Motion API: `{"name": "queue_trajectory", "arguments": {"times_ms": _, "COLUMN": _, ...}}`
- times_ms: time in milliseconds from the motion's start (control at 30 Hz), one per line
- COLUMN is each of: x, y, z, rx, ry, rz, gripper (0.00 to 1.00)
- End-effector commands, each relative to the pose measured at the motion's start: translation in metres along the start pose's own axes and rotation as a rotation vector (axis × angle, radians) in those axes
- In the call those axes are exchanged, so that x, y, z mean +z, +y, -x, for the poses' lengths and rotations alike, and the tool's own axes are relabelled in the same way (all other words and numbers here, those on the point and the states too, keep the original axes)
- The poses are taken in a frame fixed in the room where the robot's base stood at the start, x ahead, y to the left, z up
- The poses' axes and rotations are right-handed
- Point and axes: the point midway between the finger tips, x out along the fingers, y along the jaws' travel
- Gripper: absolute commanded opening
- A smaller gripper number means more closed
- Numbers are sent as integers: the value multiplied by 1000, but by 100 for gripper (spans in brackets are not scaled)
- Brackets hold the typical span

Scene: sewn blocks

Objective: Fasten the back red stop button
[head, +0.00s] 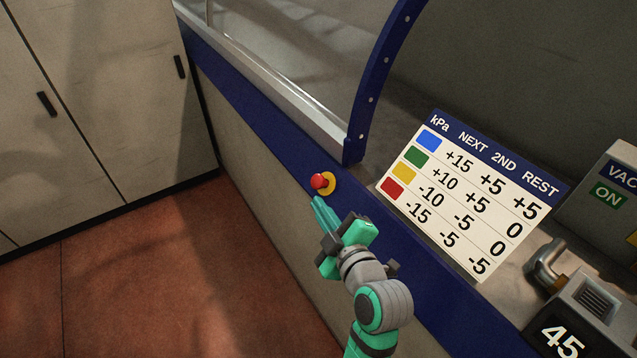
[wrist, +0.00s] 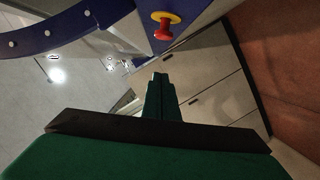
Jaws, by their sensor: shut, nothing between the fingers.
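The red stop button (head: 319,181) is a red mushroom knob on a yellow round base, mounted on the blue front panel of the machine. In the wrist view the red button (wrist: 163,31) stands out from its yellow ring near the top. My gripper (head: 317,202) is shut and empty, its fingertips just below the button in the head view. In the wrist view my gripper (wrist: 159,77) points forward below the button, with a visible gap between them in the picture. Only one such button is in view.
A kPa chart sign (head: 465,195) stands on the counter to the right. A blue curved frame (head: 372,90) rises behind the button. A gauge box reading 45 (head: 565,335) and a vacuum box (head: 612,185) are further right. Grey cabinets (head: 90,110) stand left; the red floor (head: 150,270) between is clear.

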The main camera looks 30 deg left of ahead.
Motion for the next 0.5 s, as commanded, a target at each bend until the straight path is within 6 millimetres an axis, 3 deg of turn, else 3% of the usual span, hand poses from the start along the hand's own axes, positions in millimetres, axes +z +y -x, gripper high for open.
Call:
{"name": "queue_trajectory", "arguments": {"times_ms": 367, "x": 0, "y": 1, "z": -1, "rx": -2, "ry": 0, "rz": 4, "gripper": 0}}
{"name": "queue_trajectory", "arguments": {"times_ms": 500, "x": -1, "y": 0, "z": -10, "rx": -4, "ry": 2, "rz": 3, "gripper": 0}}
